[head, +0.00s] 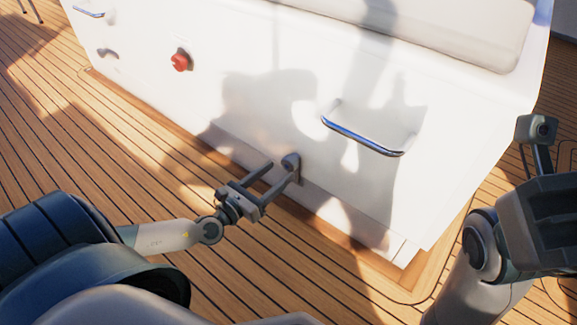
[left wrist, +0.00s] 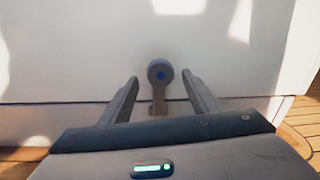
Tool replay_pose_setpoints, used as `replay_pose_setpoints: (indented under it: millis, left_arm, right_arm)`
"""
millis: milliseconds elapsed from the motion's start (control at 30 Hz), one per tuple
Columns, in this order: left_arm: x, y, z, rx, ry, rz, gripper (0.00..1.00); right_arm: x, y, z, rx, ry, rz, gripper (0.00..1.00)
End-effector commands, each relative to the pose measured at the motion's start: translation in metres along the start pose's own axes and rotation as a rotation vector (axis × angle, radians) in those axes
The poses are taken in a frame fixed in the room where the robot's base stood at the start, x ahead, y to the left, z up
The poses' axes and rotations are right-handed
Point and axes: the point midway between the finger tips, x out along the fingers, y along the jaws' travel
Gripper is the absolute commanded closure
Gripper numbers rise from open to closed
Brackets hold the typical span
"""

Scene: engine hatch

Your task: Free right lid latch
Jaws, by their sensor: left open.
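The right lid latch (head: 291,162) is a small grey lever with a rounded head, low on the white hatch front. In the left wrist view the latch (left wrist: 160,88) stands upright, its round head up with a blue centre and its stem down. My left gripper (head: 284,173) is open, with one finger on each side of the latch. In the left wrist view a gap shows between the latch and each finger; I cannot tell how deep the fingers reach. My right arm's dark wrist end (head: 545,215) is at the right edge; its fingers cannot be made out.
The white hatch (head: 235,100) has a chrome handle (head: 362,137) above and right of the latch. Further left are a red knob (head: 181,60), another latch (head: 108,53) and a second handle (head: 89,11). A pale cushion (head: 450,25) lies on top. The wooden deck (head: 130,130) in front is clear.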

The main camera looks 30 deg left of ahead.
Motion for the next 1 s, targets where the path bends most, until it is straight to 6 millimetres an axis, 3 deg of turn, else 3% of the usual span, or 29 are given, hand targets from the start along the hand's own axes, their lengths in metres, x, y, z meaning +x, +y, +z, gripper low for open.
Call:
replay_pose_setpoints:
  millis: [100,333,833,1000]
  left_arm:
    - [0.020,0.000,-0.001,0.000,-0.003,0.000,0.44]
    - [0.047,0.000,-0.001,0.001,-0.001,0.000,0.44]
    - [0.058,0.000,0.000,0.001,0.001,0.000,0.44]
    - [0.057,0.000,0.000,0.001,0.001,0.000,0.84]
  right_arm:
    - [-0.001,-0.002,-0.003,0.008,0.013,-0.002,0.69]
    - [0.000,-0.005,-0.006,0.018,0.029,-0.010,0.69]
    - [0.004,-0.007,-0.009,0.027,0.050,-0.009,0.69]
    - [0.003,-0.007,-0.009,0.026,0.047,-0.008,0.69]
